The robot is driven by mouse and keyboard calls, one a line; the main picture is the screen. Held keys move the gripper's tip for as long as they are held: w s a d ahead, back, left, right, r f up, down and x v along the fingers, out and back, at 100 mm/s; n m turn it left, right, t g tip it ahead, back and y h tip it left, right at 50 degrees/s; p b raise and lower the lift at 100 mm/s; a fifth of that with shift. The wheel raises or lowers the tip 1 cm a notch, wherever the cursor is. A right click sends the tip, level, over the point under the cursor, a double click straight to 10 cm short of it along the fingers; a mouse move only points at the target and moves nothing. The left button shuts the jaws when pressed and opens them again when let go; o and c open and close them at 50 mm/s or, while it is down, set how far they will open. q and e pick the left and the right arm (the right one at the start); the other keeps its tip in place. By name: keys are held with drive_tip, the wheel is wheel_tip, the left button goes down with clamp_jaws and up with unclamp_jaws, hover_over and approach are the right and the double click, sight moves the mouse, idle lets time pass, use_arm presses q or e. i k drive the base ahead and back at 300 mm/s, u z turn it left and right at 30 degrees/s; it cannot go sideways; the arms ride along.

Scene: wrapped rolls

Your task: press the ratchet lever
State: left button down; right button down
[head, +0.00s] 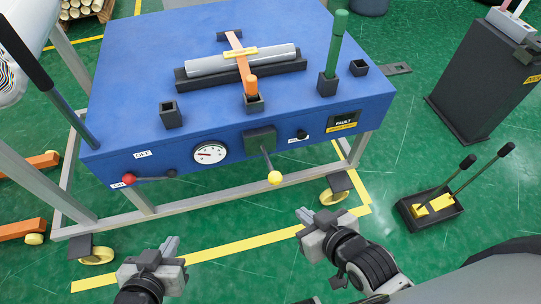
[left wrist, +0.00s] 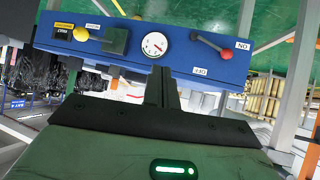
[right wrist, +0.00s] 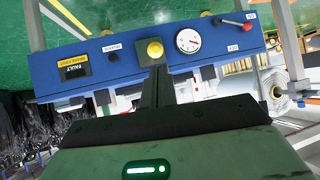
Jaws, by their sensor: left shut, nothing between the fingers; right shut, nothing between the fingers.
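A lever with a yellow knob (head: 274,177) sticks out of a dark square housing (head: 260,139) on the front of the blue table (head: 150,60). I take it for the ratchet lever, but no readable label confirms it. The knob also shows in the left wrist view (left wrist: 82,33), and in the right wrist view (right wrist: 154,50) just beyond my fingertips. My right gripper (head: 303,216) is shut and empty, in front of the table, lower right of the knob and apart from it. My left gripper (head: 172,246) is shut and empty, lower left of the knob.
The front panel also carries a gauge (head: 209,153), a red-knobbed lever (head: 130,180) and a fault display (head: 344,121). On top lie a grey roll (head: 205,66) under an orange strap and a green handle (head: 336,45) standing upright.

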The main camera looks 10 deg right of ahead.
sight(275, 178)
drive_tip(key=k, duration=0.4)
drive_tip(key=u, duration=1)
drive_tip(key=i, duration=0.9)
drive_tip(key=z, duration=2.15)
